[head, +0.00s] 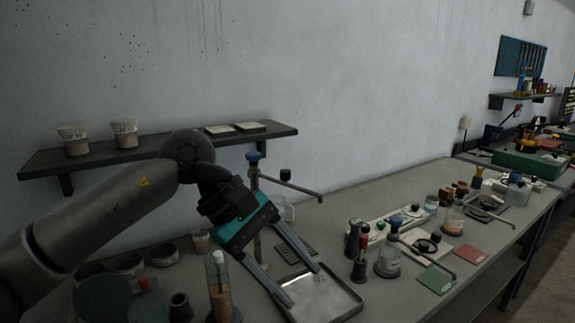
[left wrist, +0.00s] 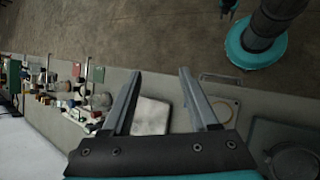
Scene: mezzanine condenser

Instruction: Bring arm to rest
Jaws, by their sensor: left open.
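My left arm comes in from the left in the head view, bent above the bench. Its gripper (head: 304,286) has a teal body and two long grey fingers set apart, with nothing between them. The fingertips hang over a shallow metal tray (head: 345,302) on the bench; I cannot tell how high above it. In the left wrist view the open gripper (left wrist: 158,73) also shows, with a pale tray (left wrist: 151,116) visible beyond and between the fingers. My right gripper is not in the head view.
A dark wall shelf (head: 93,155) with two pots runs behind my arm. A tall glass cylinder (head: 219,285) stands left of the gripper. Glass jars, stands and a green mat (head: 436,279) crowd the bench (head: 447,222) to the right. Bare floor (left wrist: 130,30) lies beyond the bench.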

